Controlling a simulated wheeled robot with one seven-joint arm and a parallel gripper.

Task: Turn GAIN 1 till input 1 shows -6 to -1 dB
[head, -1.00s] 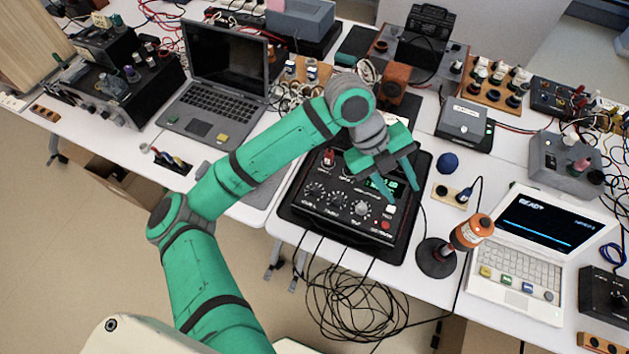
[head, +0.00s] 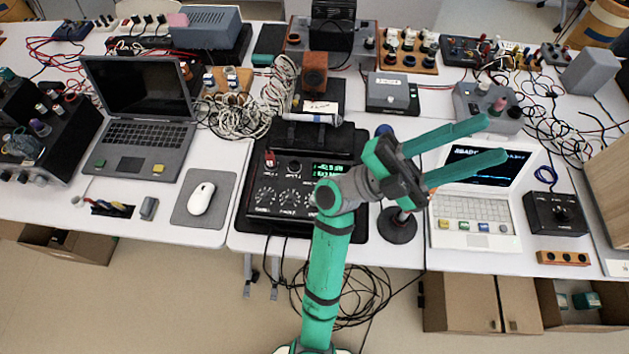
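The black audio unit (head: 249,222) sits on the white table near the middle of the head view. Its front has a row of dial knobs; the left one (head: 265,198) and the middle one (head: 291,198) show, and the right one is mostly behind my arm. The labels are too small to read surely, so I cannot tell which knob is GAIN 1. The green display (head: 329,170) is lit, but its figures are not surely legible. My gripper (head: 497,139) is open and empty, right of the unit and in front of the white laptop's screen, pointing right.
The white laptop (head: 480,240) stands right of the unit, partly hidden by my gripper. A round black stand (head: 397,226) is between them. A mouse (head: 201,198) on its pad and a dark laptop (head: 140,135) are left. Coiled cables (head: 350,290) hang in front.

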